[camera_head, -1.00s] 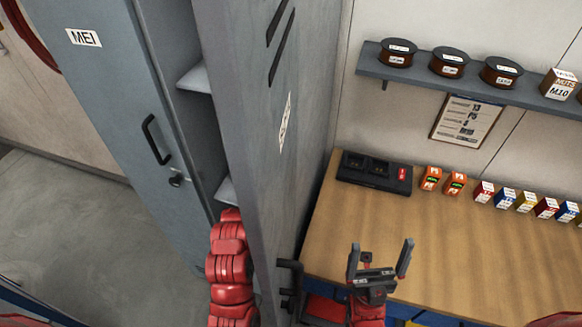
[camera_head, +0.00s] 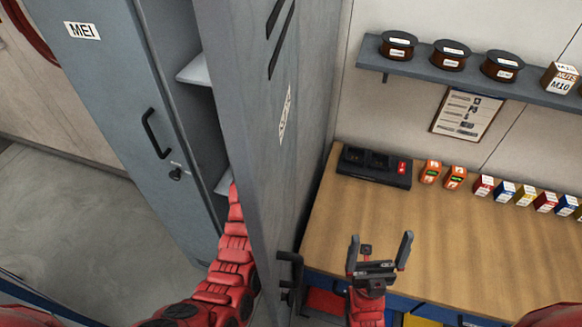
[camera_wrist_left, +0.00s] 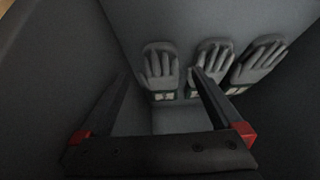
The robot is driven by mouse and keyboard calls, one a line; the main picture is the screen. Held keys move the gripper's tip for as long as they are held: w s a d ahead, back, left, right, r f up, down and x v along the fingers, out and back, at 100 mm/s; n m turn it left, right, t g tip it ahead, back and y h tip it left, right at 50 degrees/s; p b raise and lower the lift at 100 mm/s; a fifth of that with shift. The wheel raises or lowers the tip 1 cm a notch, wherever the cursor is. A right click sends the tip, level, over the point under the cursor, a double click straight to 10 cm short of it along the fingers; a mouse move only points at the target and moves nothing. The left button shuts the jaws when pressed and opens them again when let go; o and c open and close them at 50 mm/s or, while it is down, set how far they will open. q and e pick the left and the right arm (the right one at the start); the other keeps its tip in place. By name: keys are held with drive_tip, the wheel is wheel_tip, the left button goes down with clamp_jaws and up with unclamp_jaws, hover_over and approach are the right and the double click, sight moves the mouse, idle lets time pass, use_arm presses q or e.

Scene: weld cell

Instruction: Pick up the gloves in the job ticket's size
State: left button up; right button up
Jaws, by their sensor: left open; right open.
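Three grey gloves show in the left wrist view: a left one (camera_wrist_left: 160,64), a middle one (camera_wrist_left: 212,62) and a right one (camera_wrist_left: 258,65). Each has a small pale label at its cuff, too small and dark to read. My left gripper (camera_wrist_left: 160,74) is open, with its fingers pointing toward the left and middle gloves and nothing held. In the head view it is hidden inside the open locker, behind the door. My right gripper (camera_head: 380,252) is open and empty at the bench's front edge. No readable job ticket shows.
The open locker door (camera_head: 270,150) stands between my arms. The wooden bench (camera_head: 430,235) holds a black charger (camera_head: 372,168), orange devices (camera_head: 431,171) and small boxes. A clipboard (camera_head: 467,115) hangs below the spool shelf.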

use_arm(q)
drive_tip(key=w, duration=0.2)
drive_tip(key=w+d, duration=0.1)
drive_tip(key=w, duration=0.1)
drive_tip(key=shift+d, duration=0.1)
drive_tip(key=shift+w+d, duration=0.2)
drive_tip(key=shift+w, duration=0.35)
drive_tip(key=shift+w+d, duration=0.15)
drive_tip(key=shift+w, duration=0.4)
drive_tip(key=shift+w, duration=0.15)
drive_tip(key=shift+b+x, duration=1.05)
drive_tip(key=shift+x, duration=0.1)
drive_tip(key=b+x, duration=0.2)
drive_tip(key=b, duration=0.2)
drive_tip(key=shift+w+d+f+b, duration=0.1)
drive_tip(key=shift+w+f+b, duration=0.05)
drive_tip(key=shift+f+b, duration=0.25)
drive_tip(key=shift+r, duration=0.15)
